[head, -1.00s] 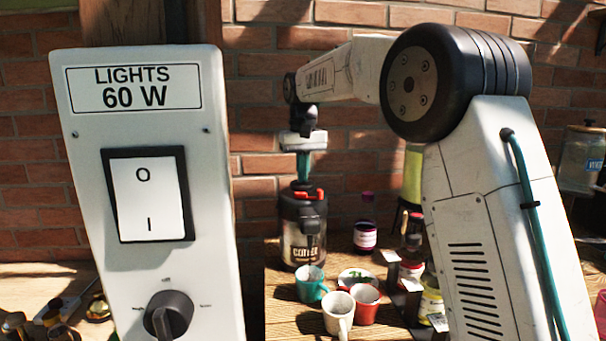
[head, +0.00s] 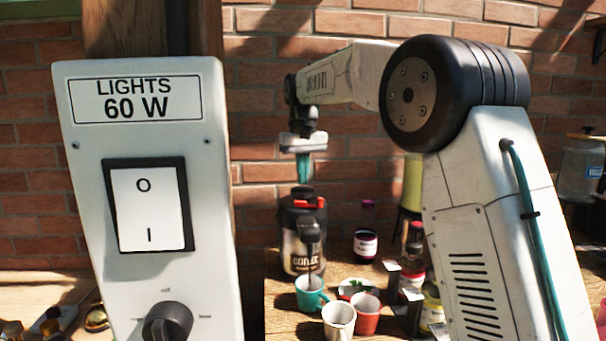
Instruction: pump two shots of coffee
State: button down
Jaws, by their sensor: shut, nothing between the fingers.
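The coffee dispenser (head: 302,240), a dark and steel pump pot with a red-marked lid, stands upright on the wooden table. Its black pump top (head: 303,192) is directly below my gripper (head: 305,180). My gripper points down with its teal fingers shut and empty. The fingertips are at or just above the pump top; I cannot tell whether they touch. The teal mug (head: 309,301) stands under the dispenser's front spout (head: 310,231). A thin dark line, which looks like coffee, runs from the spout down to the mug. The inside of the mug is mostly hidden.
A white mug (head: 338,321) and a red mug (head: 366,315) stand in front. A dark bottle (head: 366,243) is to the right. My arm covers the table's right side. A lights panel (head: 150,200) with a switch and knob stands at the left, close to the camera.

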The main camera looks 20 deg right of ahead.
jog(key=shift+f, duration=1.25)
dwell(0.6)
jog(key=shift+r, duration=1.25)
jog(key=shift+r, duration=0.15)
notch_tip(320, 180, up, 6)
jog(key=shift+f, duration=0.15)
dwell(0.5)
